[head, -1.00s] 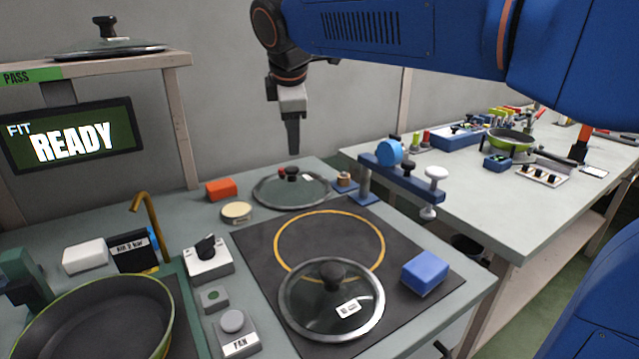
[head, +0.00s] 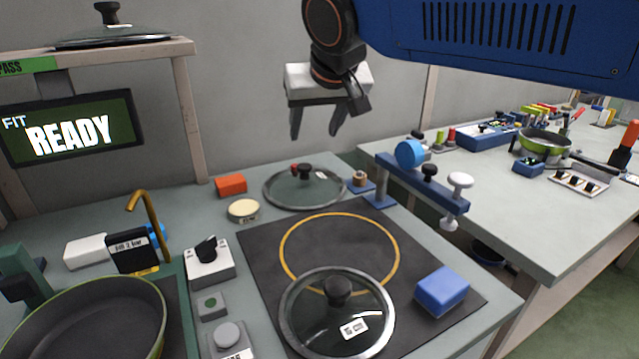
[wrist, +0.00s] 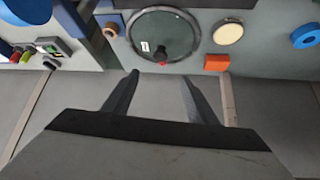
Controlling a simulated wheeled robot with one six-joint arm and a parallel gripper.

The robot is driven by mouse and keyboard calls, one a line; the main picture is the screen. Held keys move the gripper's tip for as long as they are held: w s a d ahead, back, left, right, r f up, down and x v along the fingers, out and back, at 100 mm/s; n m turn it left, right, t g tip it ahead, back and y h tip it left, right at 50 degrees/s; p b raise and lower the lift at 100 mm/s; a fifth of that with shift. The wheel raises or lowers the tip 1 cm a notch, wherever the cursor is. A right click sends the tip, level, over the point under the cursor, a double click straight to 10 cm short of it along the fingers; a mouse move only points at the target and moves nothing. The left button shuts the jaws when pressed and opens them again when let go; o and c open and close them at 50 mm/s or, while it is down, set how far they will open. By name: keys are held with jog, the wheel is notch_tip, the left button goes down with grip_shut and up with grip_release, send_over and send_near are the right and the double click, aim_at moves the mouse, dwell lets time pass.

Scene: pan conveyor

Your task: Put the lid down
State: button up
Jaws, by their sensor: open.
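A glass lid with a black knob and a white label (head: 337,312) lies on the dark mat (head: 262,235), over the front part of its yellow ring. A second glass lid (head: 290,190) lies flat at the back of the bench; it also shows in the wrist view (wrist: 180,40). A third lid (head: 122,37) rests on the shelf at upper left. My gripper (head: 316,132) is open and empty, in the air above the back of the bench. Its fingers are apart from every lid. In the wrist view my gripper (wrist: 152,92) points toward the back lid.
A green-rimmed pan (head: 90,325) sits at front left beside a knob box (head: 210,265) and buttons. A blue block (head: 442,290) lies on the mat's right. An orange block (head: 231,185) and a round tin (head: 243,210) are near the back lid. A blue clamp bar (head: 440,190) stands at right.

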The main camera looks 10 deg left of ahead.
send_near(304, 166)
jog(key=x, duration=0.4)
jog(key=shift+w+f, duration=0.1)
jog(key=shift+w, duration=0.15)
jog(key=shift+x, duration=3)
jog(key=shift+s, duration=0.15)
jog(key=shift+c, duration=0.7)
grip_shut()
